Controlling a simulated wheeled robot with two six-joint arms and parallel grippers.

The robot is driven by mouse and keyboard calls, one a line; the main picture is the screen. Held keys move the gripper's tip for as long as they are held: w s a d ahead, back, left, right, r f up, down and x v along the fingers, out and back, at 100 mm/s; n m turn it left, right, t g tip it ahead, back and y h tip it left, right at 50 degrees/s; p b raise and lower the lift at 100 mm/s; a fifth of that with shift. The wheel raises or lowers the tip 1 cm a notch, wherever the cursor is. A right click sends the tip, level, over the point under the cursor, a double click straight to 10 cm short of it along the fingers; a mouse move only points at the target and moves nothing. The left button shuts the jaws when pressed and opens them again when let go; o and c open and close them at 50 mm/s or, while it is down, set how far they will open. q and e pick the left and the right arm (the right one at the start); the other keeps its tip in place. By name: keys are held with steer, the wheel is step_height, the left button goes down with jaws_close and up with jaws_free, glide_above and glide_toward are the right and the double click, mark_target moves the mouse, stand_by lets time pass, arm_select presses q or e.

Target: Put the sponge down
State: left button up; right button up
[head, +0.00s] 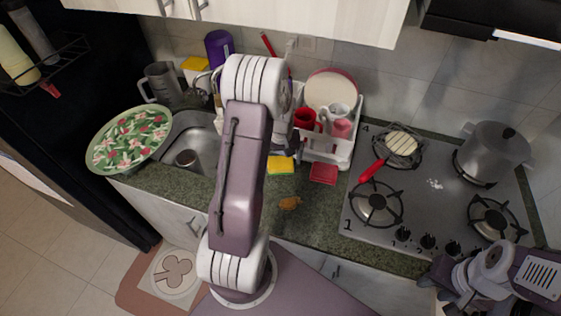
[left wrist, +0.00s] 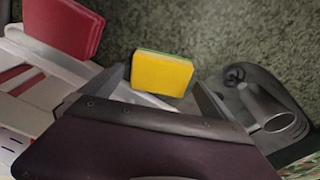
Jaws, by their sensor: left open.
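The sponge, yellow with a green layer (head: 281,166), rests on the dark granite counter between the sink and the dish rack. In the left wrist view the sponge (left wrist: 162,74) shows its yellow face, with a green strip along its upper edge. My left gripper (left wrist: 160,82) is open, its two fingers spread on either side of the sponge with visible gaps. In the head view my left arm hides most of that gripper. My right gripper (head: 437,279) is at the lower right, by the stove's front edge; its fingers are not clear.
A white dish rack (head: 335,152) with cups and a plate stands behind the sponge. A red block (head: 323,174) lies to its right. The sink (head: 192,146), with a floral plate (head: 130,139) at its edge, is left. A stove (head: 425,205) with a pan and pot is right.

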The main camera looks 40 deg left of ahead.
mark_target(281, 165)
arm_select(q)
step_height(281, 165, up, 10)
steer(key=s, duration=0.1)
arm_select(e)
steer(key=shift+s+d+r, duration=0.1)
steer(key=shift+s, duration=0.1)
steer(key=shift+o, duration=0.3)
steer(key=shift+w+a, duration=0.2)
steer(key=shift+w, duration=0.05)
steer(key=o, duration=0.5)
steer(key=shift+d, duration=0.1)
arm_select(q)
steer(key=s+d+f+m, duration=0.2)
steer(key=s+d+m, duration=0.2)
steer(key=s+d, duration=0.2)
steer(key=s+d+f+m+h, duration=0.1)
steer(key=s+d+f+m, duration=0.1)
steer(key=s+d, duration=0.4)
steer(key=d+m, duration=0.1)
steer(key=d, duration=0.4)
steer(key=shift+s+d+m, duration=0.2)
steer(key=shift+d+m, duration=0.1)
steer(key=shift+m, duration=0.1)
arm_select(e)
steer(key=shift+o, duration=0.4)
steer(key=shift+s+d, duration=0.1)
steer(key=shift+s, duration=0.05)
